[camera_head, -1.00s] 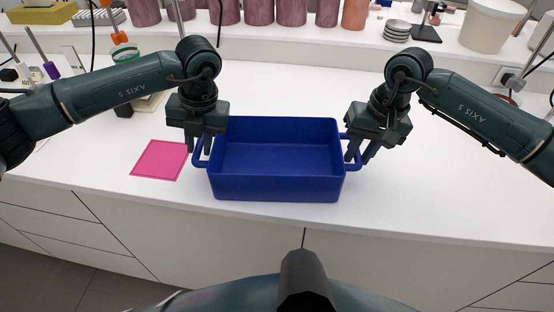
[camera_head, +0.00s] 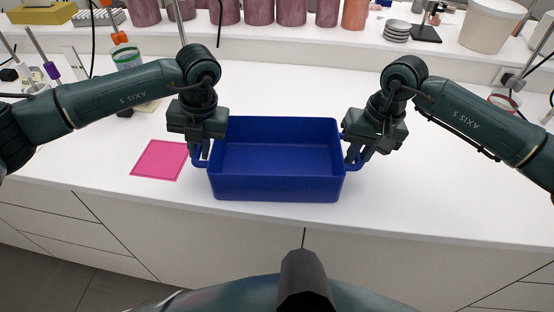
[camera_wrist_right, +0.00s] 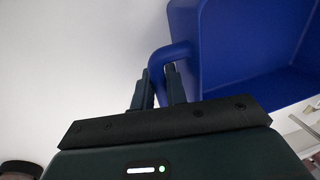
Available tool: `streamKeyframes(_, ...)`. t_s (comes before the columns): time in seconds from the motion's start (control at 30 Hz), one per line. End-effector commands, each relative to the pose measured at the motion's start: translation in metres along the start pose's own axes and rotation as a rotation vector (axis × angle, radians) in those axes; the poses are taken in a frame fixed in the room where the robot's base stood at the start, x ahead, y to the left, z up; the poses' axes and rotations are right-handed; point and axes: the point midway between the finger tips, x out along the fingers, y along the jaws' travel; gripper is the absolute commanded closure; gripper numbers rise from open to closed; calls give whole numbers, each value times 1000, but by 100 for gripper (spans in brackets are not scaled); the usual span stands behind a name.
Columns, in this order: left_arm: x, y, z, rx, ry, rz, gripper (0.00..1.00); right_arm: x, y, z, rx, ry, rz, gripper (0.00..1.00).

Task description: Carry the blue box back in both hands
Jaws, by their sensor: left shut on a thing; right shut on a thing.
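The blue box (camera_head: 277,188) is an open, empty tray with a loop handle at each side. In the head view it rests on the white counter near the front edge. My left gripper (camera_head: 200,153) is shut on the box's left handle. My right gripper (camera_head: 356,156) is shut on the right handle. In the right wrist view the blue box (camera_wrist_right: 240,50) shows at upper right, and the fingers of my right gripper (camera_wrist_right: 158,88) stand on either side of the handle bar.
A pink square mat (camera_head: 159,160) lies on the counter (camera_head: 450,200) left of the box. The counter behind the box is clear. A raised shelf at the back holds several jars, stacked dishes (camera_head: 397,31) and a white bucket (camera_head: 491,25).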

Motion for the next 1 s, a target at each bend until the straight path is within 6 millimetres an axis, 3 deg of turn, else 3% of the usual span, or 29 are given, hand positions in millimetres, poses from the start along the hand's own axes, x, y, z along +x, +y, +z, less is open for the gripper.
streamKeyframes(0.37,-6,1,1,-1,-2,-1,100,-5,-1,0,1,1,0,100)
streamKeyframes(0.8,-46,9,0,-1,-2,0,100,-46,-9,0,1,1,0,100)
streamKeyframes(1.0,-51,10,0,-1,-1,0,100,-51,-10,0,1,0,0,100)
